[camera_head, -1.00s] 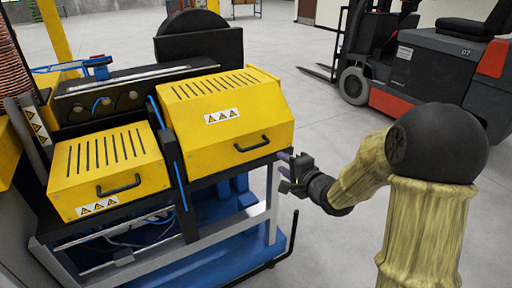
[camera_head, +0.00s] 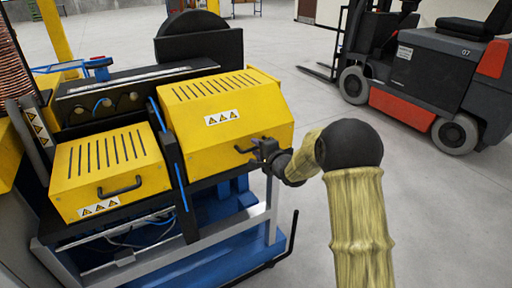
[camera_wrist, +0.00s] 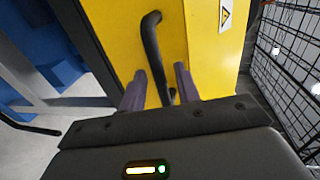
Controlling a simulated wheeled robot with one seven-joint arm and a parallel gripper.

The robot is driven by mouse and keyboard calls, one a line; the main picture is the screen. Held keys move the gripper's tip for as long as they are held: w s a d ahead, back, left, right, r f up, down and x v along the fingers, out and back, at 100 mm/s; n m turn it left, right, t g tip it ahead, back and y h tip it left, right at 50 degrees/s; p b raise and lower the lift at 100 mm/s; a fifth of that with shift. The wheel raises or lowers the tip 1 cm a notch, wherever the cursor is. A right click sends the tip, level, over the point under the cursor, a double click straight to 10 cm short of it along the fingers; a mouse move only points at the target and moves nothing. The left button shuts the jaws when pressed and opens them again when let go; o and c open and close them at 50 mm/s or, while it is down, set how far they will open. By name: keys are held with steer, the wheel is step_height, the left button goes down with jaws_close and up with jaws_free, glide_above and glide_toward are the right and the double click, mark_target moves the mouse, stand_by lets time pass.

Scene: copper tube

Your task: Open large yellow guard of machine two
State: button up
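The large yellow guard (camera_head: 225,115) is the right, bigger cover on the machine. It has slots on top, warning stickers and a black handle on its front, and it is down. My gripper (camera_head: 262,150) is at the right end of that handle in the head view. In the wrist view the black handle (camera_wrist: 151,45) runs between the two fingers of my gripper (camera_wrist: 160,85), with a gap on each side. The fingers are apart. In the head view my gripper hides the handle's right part.
A smaller yellow guard (camera_head: 108,170) with its own handle is to the left, also down. A blue base (camera_head: 225,235) with a black rail sits below. A forklift (camera_head: 430,75) stands at the back right. Grey floor is free between machine and forklift.

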steer(key=shift+w+a+f, duration=0.15)
steer(key=shift+w+a, duration=0.15)
steer(key=shift+w, duration=0.2)
jaws_close()
